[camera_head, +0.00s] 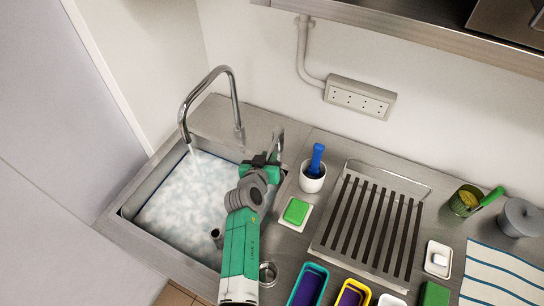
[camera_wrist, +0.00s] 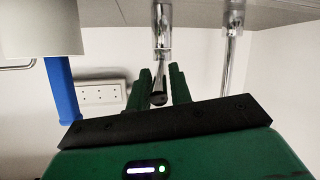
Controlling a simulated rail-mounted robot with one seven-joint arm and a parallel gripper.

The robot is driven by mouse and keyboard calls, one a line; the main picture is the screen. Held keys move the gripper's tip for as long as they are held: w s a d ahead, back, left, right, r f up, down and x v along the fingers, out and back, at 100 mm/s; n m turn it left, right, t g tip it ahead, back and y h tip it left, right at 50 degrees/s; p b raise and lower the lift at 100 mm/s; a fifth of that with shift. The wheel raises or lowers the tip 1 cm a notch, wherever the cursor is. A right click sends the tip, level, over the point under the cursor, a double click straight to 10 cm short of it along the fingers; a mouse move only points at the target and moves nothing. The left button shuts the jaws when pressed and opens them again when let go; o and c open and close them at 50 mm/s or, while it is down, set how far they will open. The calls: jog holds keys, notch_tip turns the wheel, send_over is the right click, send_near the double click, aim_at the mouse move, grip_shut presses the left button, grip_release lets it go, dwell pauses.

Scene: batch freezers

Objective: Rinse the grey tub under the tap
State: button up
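My gripper (camera_wrist: 160,75) is at the chrome tap lever (camera_wrist: 160,40) behind the sink. Its green fingers stand either side of the lever, apart, with a dark rounded end of the lever between them. I cannot tell whether they touch it. The curved tap (camera_head: 230,90) stands left of my gripper in the head view. A white stream runs from its spout into the sink (camera_head: 127,212), which shows pale, cloudy water. I make out no grey tub in the sink. A round grey container (camera_head: 520,217) stands at the far right of the counter; I cannot tell if it is the tub.
A white pot (camera_head: 312,178) with a blue-handled tool stands right of my gripper. A green sponge (camera_head: 296,211), slatted drainer (camera_head: 368,222), teal-rimmed tub (camera_head: 308,284) and yellow-rimmed tub (camera_head: 352,295) lie nearby. A metal shelf (camera_head: 420,35) overhangs the counter's back right.

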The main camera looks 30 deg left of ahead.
jog(key=shift+o, duration=1.1)
jog(key=shift+s+d+r, duration=0.1)
jog(key=shift+s+r, duration=0.15)
jog(key=shift+s, duration=0.1)
jog(key=p+v, duration=0.2)
jog(key=v, duration=0.5)
jog(key=shift+f, duration=0.1)
